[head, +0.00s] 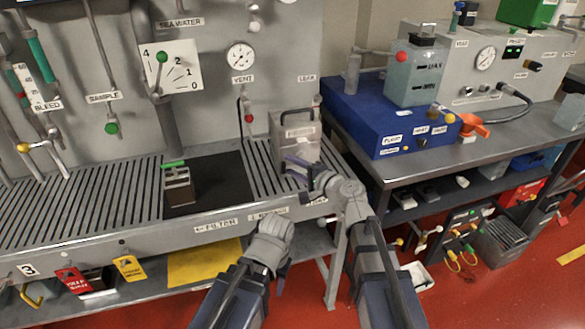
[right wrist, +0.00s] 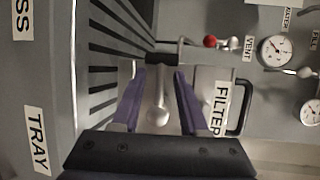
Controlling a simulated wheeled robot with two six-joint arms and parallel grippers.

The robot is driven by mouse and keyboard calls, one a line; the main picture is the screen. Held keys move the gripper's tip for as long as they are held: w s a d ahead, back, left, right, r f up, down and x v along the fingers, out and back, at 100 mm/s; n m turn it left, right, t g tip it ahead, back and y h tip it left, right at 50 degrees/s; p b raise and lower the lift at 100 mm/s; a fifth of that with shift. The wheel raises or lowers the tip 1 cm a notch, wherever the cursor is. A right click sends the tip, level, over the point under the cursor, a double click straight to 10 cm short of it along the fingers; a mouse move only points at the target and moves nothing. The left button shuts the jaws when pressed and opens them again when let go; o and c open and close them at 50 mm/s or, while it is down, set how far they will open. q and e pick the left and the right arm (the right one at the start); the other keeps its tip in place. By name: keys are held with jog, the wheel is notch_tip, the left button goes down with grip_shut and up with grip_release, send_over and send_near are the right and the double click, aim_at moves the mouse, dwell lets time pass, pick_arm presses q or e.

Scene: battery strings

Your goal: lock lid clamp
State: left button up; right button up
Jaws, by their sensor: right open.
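A grey filter box (head: 294,137) with a handle on its lid stands on the slatted tray of the bench in the head view. In the right wrist view its face (right wrist: 208,80) carries the label FILTER, with a black handle (right wrist: 245,108) at its side. A pale lever (right wrist: 157,114) with a rounded end, seemingly the clamp, lies in front of the box. My right gripper (head: 296,168) is at the box front. In the right wrist view its purple fingers (right wrist: 158,75) are open, one each side of the lever, with gaps visible. My left wrist shows low in the head view; its fingers are hidden.
A small metal block (head: 178,190) with a green top stands on a dark plate left of the box. Gauges and valves line the panel behind. A blue case (head: 362,115) stands on the right bench. The dark plate has free room.

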jog(key=shift+w+a, duration=0.15)
jog(key=shift+a, duration=0.05)
grip_shut()
dwell(0.3)
dwell(1.1)
